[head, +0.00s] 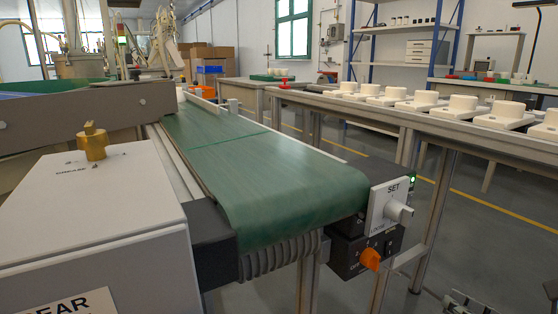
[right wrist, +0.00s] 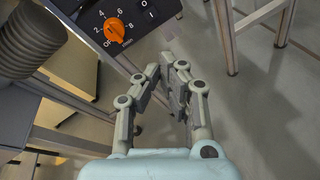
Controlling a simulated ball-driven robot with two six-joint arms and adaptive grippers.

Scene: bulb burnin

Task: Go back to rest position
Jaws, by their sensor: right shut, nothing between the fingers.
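My right gripper (head: 462,303) shows only in part at the bottom right edge of the head view, low beside the conveyor's end. In the right wrist view its fingers (right wrist: 168,76) are drawn together, with nothing held between them. They are apart from the black control box (right wrist: 135,18) with its orange dial (right wrist: 114,30), which is just beyond them at the upper left. My left gripper is in neither view.
A green conveyor belt (head: 255,165) runs away from me. At its end are a SET plate with a white knob (head: 399,211) and the orange dial (head: 371,258). A light box with a brass knob (head: 93,142) stands left. White lamp bases line a bench (head: 450,135) at right.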

